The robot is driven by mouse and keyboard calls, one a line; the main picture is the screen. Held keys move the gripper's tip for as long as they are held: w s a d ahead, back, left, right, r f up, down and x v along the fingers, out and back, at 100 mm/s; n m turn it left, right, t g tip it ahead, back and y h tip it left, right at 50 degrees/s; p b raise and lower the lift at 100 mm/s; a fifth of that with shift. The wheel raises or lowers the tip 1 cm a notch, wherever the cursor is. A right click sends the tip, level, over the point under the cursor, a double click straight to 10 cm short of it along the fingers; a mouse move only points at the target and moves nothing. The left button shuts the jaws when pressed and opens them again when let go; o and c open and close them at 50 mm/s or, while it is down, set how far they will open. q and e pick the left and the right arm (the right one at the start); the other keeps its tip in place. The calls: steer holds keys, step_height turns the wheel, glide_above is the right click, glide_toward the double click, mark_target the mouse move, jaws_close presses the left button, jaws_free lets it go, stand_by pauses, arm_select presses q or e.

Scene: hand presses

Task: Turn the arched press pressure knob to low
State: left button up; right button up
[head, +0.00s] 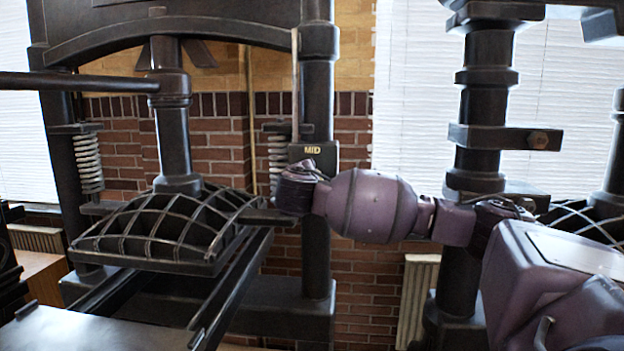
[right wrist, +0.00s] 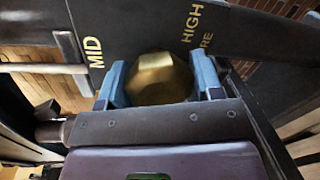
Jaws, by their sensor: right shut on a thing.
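The arched press (head: 315,60) stands at the left in the head view, with a dark arched beam across its top. A "MID" label (head: 312,149) shows on its right column. My right gripper (head: 298,178) reaches that column from the right, just below the label; it hides the knob there. In the right wrist view, the blue-grey fingers of the gripper (right wrist: 160,80) are shut on a faceted brass pressure knob (right wrist: 158,72). "MID" is at its left and "HIGH" at its upper right on the dark plate. No "LOW" mark is visible. My left gripper is out of view.
A ribbed black platen (head: 165,225) hangs left of my right gripper, above dark rails (head: 235,285). A coil spring (head: 88,162) is on the far-left column. A second dark press (head: 487,110) stands at the right, behind my right arm. Brick wall and windows are behind.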

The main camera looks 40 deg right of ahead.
steer(key=o, duration=0.9)
steer(key=p+v, duration=0.1)
steer(key=v, duration=1)
